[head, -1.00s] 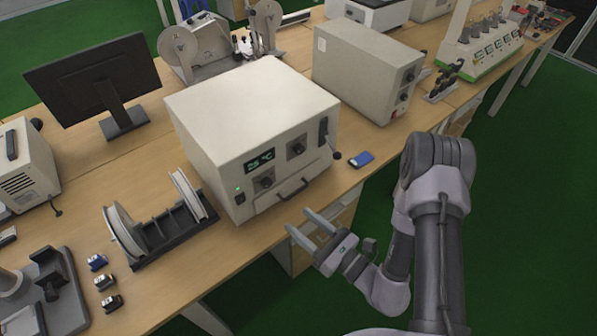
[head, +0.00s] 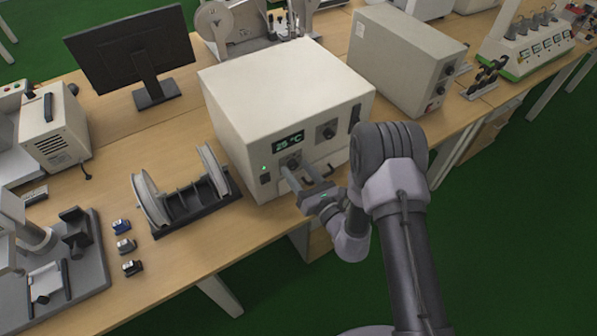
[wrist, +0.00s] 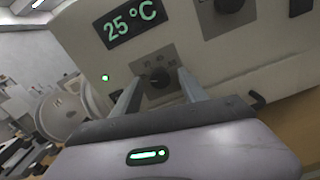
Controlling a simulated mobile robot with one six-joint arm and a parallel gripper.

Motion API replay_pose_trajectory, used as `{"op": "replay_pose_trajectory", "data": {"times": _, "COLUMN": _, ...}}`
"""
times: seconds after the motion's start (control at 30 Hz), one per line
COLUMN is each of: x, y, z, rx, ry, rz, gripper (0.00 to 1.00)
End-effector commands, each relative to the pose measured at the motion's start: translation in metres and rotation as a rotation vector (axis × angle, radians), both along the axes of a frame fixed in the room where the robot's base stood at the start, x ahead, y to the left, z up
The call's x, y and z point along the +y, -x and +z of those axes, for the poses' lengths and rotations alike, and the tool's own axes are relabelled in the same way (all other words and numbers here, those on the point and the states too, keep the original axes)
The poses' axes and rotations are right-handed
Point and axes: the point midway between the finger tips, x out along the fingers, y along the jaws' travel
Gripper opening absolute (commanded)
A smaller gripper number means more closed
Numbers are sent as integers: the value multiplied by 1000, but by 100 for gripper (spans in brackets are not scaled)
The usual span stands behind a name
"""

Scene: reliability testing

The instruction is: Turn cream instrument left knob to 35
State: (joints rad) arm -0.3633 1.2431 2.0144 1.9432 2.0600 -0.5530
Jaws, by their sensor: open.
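The cream instrument (head: 285,95) stands on the wooden bench, and its display (head: 289,142) reads 25 °C. The display also shows in the wrist view (wrist: 130,22). The left knob (wrist: 159,77) is dark and round, on a grey plate below the display. The right knob (wrist: 229,4) is farther right on the same front panel. My gripper (head: 287,174) is open in front of the left knob. In the wrist view its two fingers (wrist: 160,92) point at the panel, one to each side of the left knob. I cannot tell whether they touch the knob.
A black handle (head: 318,176) sticks out of the instrument's lower front, close to my gripper. A spool rack (head: 188,208) stands to the left. A second cream box (head: 405,60) stands to the right. A green light (wrist: 105,78) glows left of the knob.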

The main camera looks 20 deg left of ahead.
Motion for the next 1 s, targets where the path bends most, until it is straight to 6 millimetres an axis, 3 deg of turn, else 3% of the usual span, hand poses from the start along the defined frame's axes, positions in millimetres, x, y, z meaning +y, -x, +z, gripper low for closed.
{"op": "replay_pose_trajectory", "data": {"times": 0.2, "x": 0, "y": 0, "z": 0, "rx": 0, "ry": 0, "rz": 0, "gripper": 50}}
{"op": "replay_pose_trajectory", "data": {"times": 0.47, "x": 0, "y": 0, "z": 0, "rx": 1, "ry": 1, "rz": 0, "gripper": 1}}
{"op": "replay_pose_trajectory", "data": {"times": 1.0, "x": 0, "y": 0, "z": 0, "rx": 118, "ry": -96, "rz": 0, "gripper": 0}}
